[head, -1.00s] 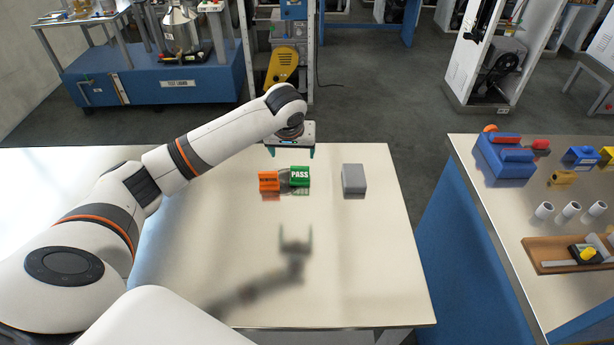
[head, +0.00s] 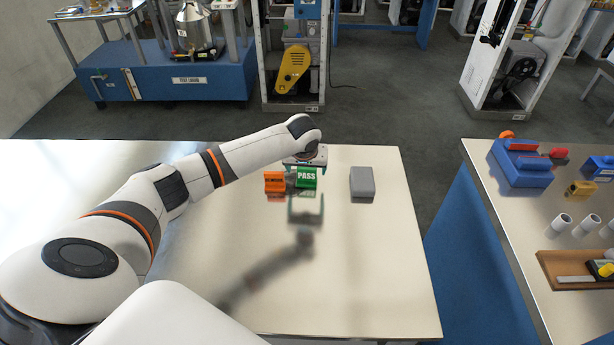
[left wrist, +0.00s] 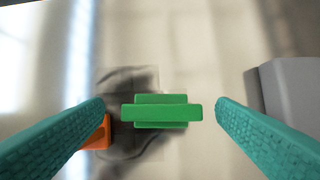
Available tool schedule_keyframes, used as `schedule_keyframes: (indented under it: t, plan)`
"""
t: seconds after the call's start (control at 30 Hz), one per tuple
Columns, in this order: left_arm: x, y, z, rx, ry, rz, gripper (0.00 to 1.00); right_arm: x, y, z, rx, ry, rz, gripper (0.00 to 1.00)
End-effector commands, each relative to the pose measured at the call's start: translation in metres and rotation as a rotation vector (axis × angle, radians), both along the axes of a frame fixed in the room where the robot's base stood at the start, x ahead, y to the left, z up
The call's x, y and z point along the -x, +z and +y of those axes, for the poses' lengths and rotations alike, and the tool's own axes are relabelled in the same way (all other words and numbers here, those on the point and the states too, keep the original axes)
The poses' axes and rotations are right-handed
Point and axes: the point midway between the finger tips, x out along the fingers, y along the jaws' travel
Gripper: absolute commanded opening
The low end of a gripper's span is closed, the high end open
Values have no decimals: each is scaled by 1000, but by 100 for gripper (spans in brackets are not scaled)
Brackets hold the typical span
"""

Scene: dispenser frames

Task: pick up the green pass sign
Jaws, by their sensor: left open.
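The green PASS sign (head: 307,177) stands upright on the pale table, its white lettering facing me in the head view. In the left wrist view the green sign (left wrist: 161,111) is seen from above, between the two teal fingers. My left gripper (head: 305,172) is open above and around the sign in the picture; in the left wrist view its fingers (left wrist: 160,106) have a gap on each side of the sign. An orange sign (head: 274,182) stands just left of the green one; its edge (left wrist: 97,136) shows behind the left finger. My right gripper is not in view.
A grey block (head: 362,184) stands to the right of the signs, and also shows near the right finger (left wrist: 291,88). The table (head: 370,270) is clear in front. A second table at right holds a blue vise-like object (head: 522,165) and a wooden tray (head: 565,284).

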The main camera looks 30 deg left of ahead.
Motion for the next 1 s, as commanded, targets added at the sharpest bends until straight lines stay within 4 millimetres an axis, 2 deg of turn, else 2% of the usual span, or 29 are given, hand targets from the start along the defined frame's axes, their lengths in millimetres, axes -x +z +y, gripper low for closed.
schedule_keyframes:
  t: [0.1,0.23,0.57,0.87,1.0]
  plan:
    - [-7,-12,2,0,2,2,80,0,7,1,-1,-1,-1,36]
    - [-12,-27,4,0,0,1,80,0,7,1,-1,-1,-1,36]
    - [-14,-33,6,-1,-1,-1,80,-1,7,1,-1,-1,-2,36]
    - [-14,-33,6,0,-1,0,33,-1,7,1,-1,-1,-2,36]
    - [-14,-33,6,0,-1,0,31,-1,7,0,-1,-1,-2,36]
